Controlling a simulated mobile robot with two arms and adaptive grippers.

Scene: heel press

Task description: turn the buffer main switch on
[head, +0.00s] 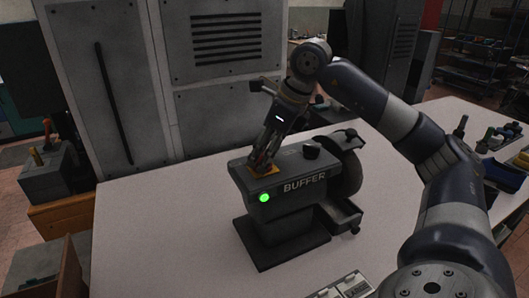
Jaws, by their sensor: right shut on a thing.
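The buffer (290,195) is a dark grey machine with "BUFFER" on its front. It stands on the light table in the middle of the head view. A green lamp (264,198) glows on its front left. A yellow-orange plate (264,170) lies on its top left, and the main switch there is hidden by my gripper. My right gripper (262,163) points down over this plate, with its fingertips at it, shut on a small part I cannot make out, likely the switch. My left gripper is not in view.
A grey cabinet (215,90) stands behind the table. The table (150,225) is clear at the left.

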